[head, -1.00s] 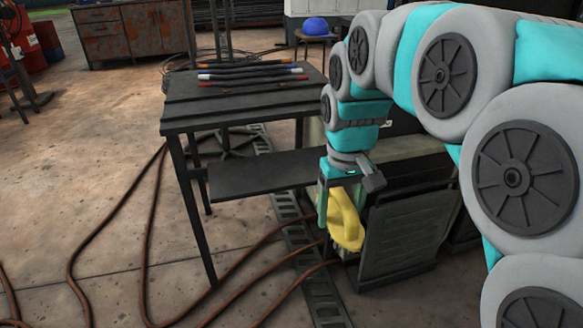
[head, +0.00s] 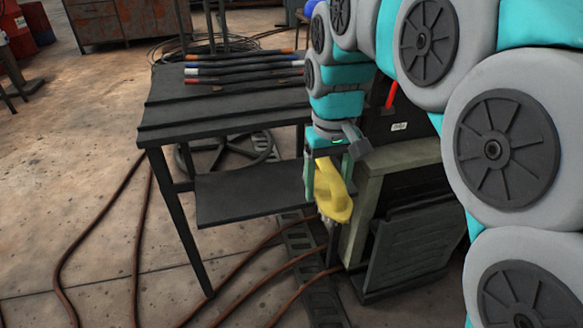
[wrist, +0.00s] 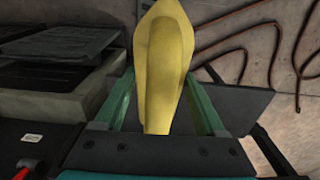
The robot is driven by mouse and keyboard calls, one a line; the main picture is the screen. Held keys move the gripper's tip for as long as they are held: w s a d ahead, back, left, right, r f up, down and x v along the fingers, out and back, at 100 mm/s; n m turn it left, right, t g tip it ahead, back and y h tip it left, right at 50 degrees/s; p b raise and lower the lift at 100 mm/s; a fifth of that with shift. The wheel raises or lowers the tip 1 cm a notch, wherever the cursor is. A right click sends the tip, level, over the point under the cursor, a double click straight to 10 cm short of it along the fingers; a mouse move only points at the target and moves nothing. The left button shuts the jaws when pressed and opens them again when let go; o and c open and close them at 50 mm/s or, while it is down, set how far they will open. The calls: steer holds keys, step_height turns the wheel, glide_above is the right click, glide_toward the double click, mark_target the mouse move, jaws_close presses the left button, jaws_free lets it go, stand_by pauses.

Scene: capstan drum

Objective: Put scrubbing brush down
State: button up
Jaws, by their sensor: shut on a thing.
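The yellow scrubbing brush (head: 331,190) is held in my gripper (head: 327,178), whose green fingers are shut on it. It hangs in the air in front of a grey cabinet, to the right of a dark metal table. In the wrist view the brush (wrist: 166,62) fills the middle between the two green fingers (wrist: 163,105).
The dark table (head: 228,108) has several rods (head: 245,69) on its top and a lower shelf (head: 245,190). A grey cabinet (head: 405,160) with a slanted dark panel (head: 415,245) stands at right. Brown cables (head: 240,265) lie across the floor.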

steer(key=w+a, duration=0.2)
steer(key=w, duration=0.1)
steer(key=w+a, duration=0.2)
steer(key=w, duration=0.1)
steer(key=w+a+f+p, duration=0.1)
steer(key=w+a, duration=0.1)
steer(key=w, duration=0.1)
steer(key=shift+w+a, duration=0.35)
steer(key=shift+w, duration=0.05)
steer(key=shift+f+p, duration=0.3)
steer(key=shift+f, duration=1.5)
steer(key=o, duration=1.2)
steer(key=shift+f, duration=0.1)
steer(key=shift+c, duration=0.2)
step_height(320, 180, up, 12)
steer(key=shift+b, duration=0.3)
